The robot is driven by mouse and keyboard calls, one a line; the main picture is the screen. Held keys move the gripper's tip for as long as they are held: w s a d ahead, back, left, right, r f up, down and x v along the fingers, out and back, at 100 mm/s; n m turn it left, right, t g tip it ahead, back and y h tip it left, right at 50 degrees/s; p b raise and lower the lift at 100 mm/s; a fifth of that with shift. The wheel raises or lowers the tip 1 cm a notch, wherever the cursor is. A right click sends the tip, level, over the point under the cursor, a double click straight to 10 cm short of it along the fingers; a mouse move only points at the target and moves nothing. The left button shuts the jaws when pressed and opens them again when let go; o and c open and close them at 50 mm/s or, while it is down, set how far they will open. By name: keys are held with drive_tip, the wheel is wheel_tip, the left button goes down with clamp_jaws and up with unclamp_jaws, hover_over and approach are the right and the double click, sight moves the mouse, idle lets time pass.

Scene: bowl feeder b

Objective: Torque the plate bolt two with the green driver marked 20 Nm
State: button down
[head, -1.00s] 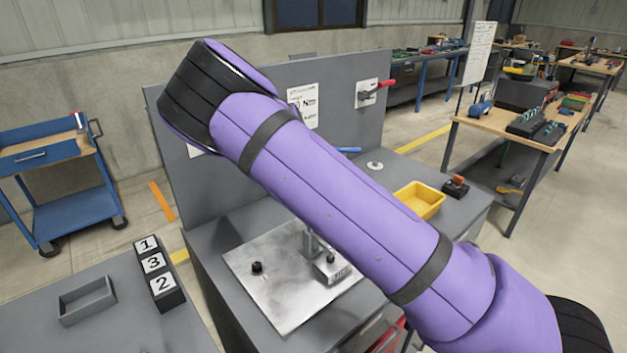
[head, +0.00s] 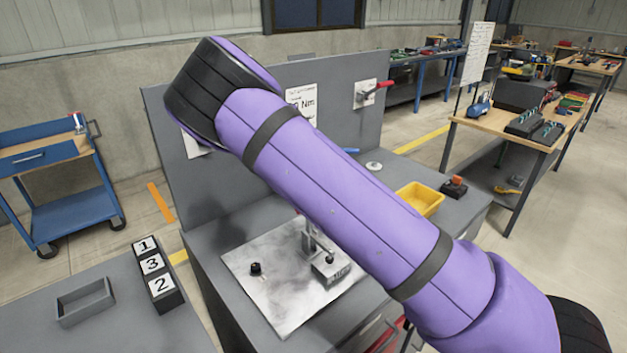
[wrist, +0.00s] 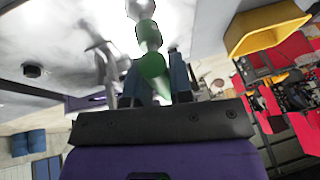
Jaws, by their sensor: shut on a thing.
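My gripper (wrist: 157,84) is shut on the green driver (wrist: 153,66) in the wrist view. The driver's shaft runs from between the fingers to the top edge of that view, and its far end is cut off. Any 20 Nm mark on it cannot be read. The metal plate (head: 262,306) lies on the grey bench in the head view, with a dark bolt-like knob (head: 256,268) on its left part. A similar dark knob shows in the wrist view (wrist: 32,70). Which bolt is number two cannot be told. My arm hides the gripper in the head view.
A grey metal clamp-like fixture (head: 330,270) stands on the plate's right part. A yellow bin (head: 418,200) and a red-topped button box (head: 454,187) are on the bench's right. Number blocks 1, 3, 2 (head: 152,263) and a grey tray (head: 85,301) are at left.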

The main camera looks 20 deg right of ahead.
drive_tip(key=shift+s+a+n, duration=0.1)
drive_tip(key=shift+n, duration=0.6)
drive_tip(key=shift+r, duration=0.2)
